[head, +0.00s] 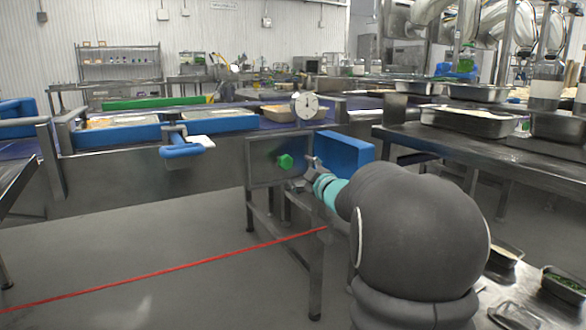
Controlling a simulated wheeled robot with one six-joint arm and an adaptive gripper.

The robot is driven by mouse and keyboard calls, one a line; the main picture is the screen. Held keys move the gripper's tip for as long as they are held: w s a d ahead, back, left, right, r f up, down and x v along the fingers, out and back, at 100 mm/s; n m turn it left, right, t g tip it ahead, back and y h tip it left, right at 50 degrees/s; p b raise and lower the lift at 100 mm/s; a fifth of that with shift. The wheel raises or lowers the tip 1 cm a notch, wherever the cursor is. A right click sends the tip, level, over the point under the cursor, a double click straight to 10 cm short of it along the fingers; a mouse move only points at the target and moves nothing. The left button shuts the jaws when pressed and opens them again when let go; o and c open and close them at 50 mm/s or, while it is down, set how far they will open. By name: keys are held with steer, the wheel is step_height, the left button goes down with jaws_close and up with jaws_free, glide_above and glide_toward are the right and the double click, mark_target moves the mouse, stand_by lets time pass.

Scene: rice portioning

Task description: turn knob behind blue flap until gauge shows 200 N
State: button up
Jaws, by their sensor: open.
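A green knob (285,161) sits on a grey metal panel (263,170) below the conveyor. The blue flap (346,154) stands swung open to the right of the panel, partly behind my arm. A round white gauge (306,105) stands above the panel; its reading is too small to make out. My gripper (306,171) is open, just right of the knob and in front of the panel. It appears apart from the knob, with nothing in it.
A red line or strap (170,272) runs low across the front to a table leg. A blue handle (181,150) juts out at left. Steel tables with trays (467,121) stand at right. Small food trays (563,283) sit at bottom right. The floor at left is clear.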

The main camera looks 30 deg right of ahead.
steer(key=shift+s, duration=1.2)
steer(key=s+a+r+m+g+h+p, duration=0.25)
steer(key=s+a+m+g+h, duration=0.2)
steer(key=s+a+m, duration=0.5)
steer(key=s+a+f+g+y+p, duration=0.1)
steer(key=s+a+f, duration=0.3)
steer(key=s, duration=0.5)
steer(key=s+a+f+g+y+p, duration=0.1)
steer(key=s+a+f+g, duration=0.3)
steer(key=s, duration=0.5)
steer(key=s+a+f+g+y+p, duration=0.1)
steer(key=s+a+f+g+y, duration=0.1)
steer(key=s+a, duration=0.3)
steer(key=s+f+g, duration=0.1)
steer(key=s, duration=0.3)
steer(key=shift+s+a+f, duration=0.3)
steer(key=shift+a+f, duration=0.05)
steer(key=shift+f, duration=0.05)
